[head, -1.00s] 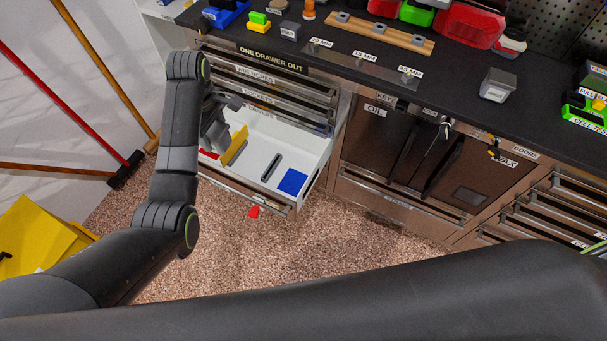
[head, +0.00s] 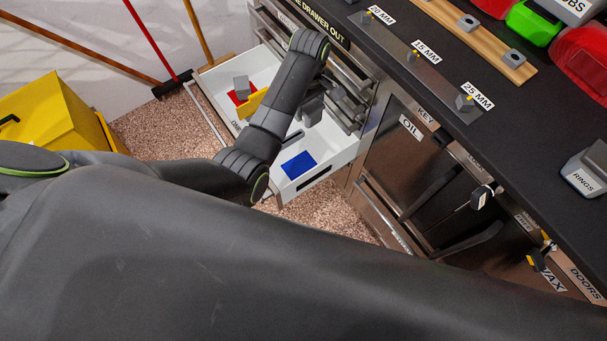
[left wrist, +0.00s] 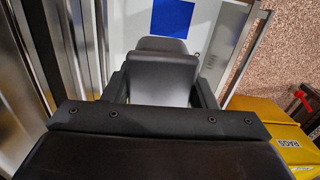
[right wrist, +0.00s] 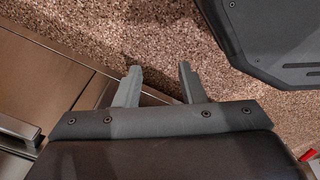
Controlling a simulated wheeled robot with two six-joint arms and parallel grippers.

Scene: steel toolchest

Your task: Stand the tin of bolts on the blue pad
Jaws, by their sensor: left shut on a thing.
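My left gripper (head: 312,108) is over the open white drawer (head: 332,166). In the left wrist view (left wrist: 163,95) it is shut on a grey box-like tin (left wrist: 163,70), held between the fingers; no label on it can be read. I take it for the tin of bolts. The blue pad (head: 298,164) lies on the drawer floor near its front right part, bare, apart from the tin. The pad also shows beyond the tin in the left wrist view (left wrist: 172,17). My right gripper (right wrist: 158,75) is open and empty above the speckled floor.
Cabinet fronts (head: 408,150) and the black worktop (head: 440,80) are right. A yellow bin (head: 50,125) stands left.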

